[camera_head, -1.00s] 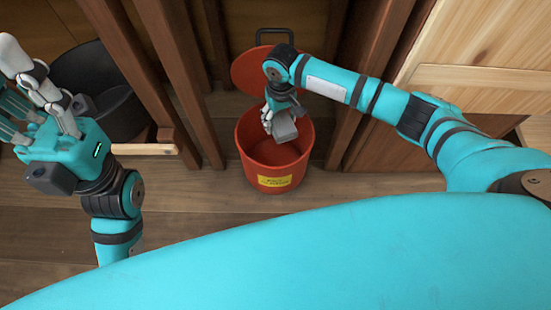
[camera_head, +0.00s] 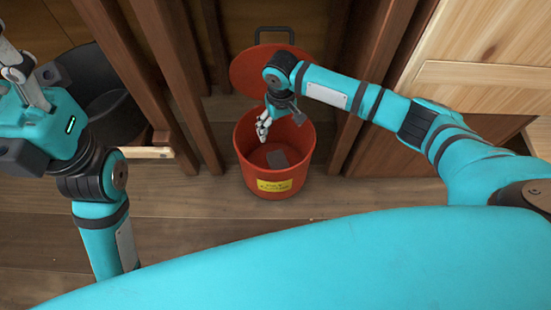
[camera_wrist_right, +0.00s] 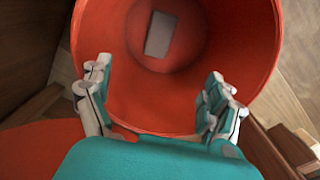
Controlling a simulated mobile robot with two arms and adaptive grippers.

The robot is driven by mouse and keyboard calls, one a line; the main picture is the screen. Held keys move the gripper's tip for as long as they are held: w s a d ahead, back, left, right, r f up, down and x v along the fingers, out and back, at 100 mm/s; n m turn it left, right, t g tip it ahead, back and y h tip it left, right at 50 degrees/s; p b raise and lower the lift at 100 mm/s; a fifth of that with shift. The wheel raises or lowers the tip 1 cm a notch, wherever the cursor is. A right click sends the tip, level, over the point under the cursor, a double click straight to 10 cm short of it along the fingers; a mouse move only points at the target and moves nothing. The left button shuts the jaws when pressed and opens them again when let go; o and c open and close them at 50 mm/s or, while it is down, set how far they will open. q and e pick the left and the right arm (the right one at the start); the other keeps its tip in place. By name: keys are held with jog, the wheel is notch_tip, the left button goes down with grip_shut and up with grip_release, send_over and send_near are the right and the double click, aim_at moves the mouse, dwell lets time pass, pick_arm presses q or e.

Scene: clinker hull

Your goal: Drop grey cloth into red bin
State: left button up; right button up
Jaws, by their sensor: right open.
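The grey cloth (camera_head: 278,159) lies inside the red bin (camera_head: 243,150), below my right gripper (camera_head: 264,127). In the right wrist view the cloth (camera_wrist_right: 160,35) is a small grey rectangle on the floor of the red bin (camera_wrist_right: 255,45). My right gripper (camera_wrist_right: 153,82) is open and empty there, its fingers spread over the bin's near side and apart from the cloth. My left gripper (camera_head: 18,68) is at the upper left of the head view, partly cut off by the edge, so its jaw opening is unclear.
The bin's red lid (camera_head: 245,72) with a dark handle stands behind it. A black tub (camera_head: 115,110) is at the left. Wooden posts (camera_head: 170,80) flank the bin, and a pale wooden cabinet (camera_head: 485,90) is at the right. The plank floor (camera_head: 190,215) in front is clear.

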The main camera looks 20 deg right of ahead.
notch_tip(320, 180, up, 12)
dwell(0.6)
